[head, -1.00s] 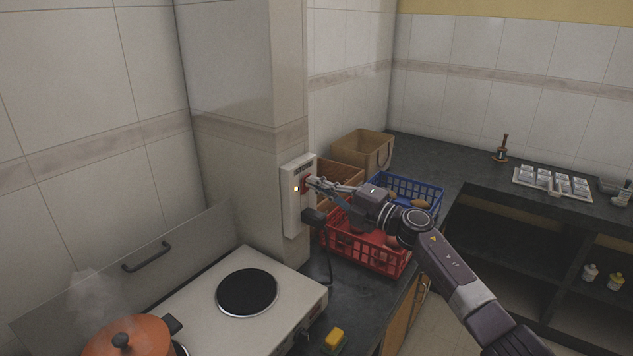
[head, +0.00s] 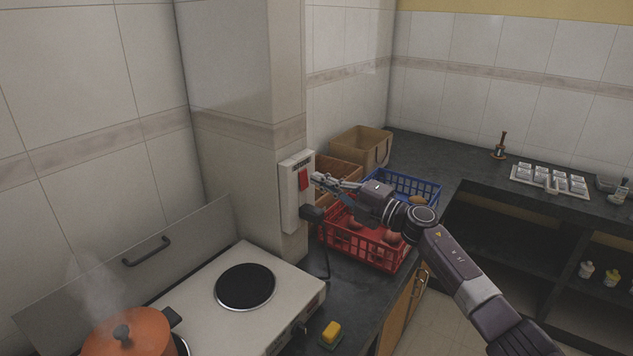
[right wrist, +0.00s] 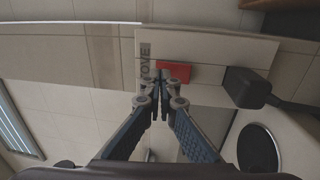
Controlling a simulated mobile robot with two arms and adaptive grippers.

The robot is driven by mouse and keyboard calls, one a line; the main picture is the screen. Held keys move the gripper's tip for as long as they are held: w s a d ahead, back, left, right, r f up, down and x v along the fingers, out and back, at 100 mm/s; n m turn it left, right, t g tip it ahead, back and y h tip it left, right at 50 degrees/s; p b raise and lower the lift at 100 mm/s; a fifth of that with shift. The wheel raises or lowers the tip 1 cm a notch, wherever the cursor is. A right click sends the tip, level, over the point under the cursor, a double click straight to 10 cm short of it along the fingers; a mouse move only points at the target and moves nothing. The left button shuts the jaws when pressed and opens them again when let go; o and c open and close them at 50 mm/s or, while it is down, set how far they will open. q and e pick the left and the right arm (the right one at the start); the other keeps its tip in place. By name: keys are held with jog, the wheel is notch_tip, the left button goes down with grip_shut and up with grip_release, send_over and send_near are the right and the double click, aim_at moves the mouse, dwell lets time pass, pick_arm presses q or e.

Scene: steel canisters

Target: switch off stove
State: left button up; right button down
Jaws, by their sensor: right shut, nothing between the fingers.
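The stove (head: 215,310) stands at the lower left with a bare dark hotplate (head: 245,287) and an orange pot (head: 130,335) that gives off steam. A white switch box (head: 290,215) with a red switch (head: 303,179) is on the wall column above the counter. A black plug (head: 311,213) sits low on the box. My right gripper (head: 316,178) is shut and empty, just right of the red switch. In the right wrist view its fingertips (right wrist: 166,72) overlap the red switch (right wrist: 176,75); contact cannot be told. My left gripper is not in view.
A yellow sponge (head: 331,332) lies on the front counter. The counter at right holds a white tray (head: 549,180).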

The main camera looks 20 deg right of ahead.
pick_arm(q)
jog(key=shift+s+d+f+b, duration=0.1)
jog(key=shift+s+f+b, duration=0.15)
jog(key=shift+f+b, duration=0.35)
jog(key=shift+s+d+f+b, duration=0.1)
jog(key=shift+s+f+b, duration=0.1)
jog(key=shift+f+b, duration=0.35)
pick_arm(e)
jog(key=s+d+r, duration=0.1)
jog(key=s+d, duration=0.6)
jog(key=s, duration=0.2)
jog(key=shift+r, duration=0.35)
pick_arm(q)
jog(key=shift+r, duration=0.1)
pick_arm(e)
jog(key=shift+s+a, duration=0.1)
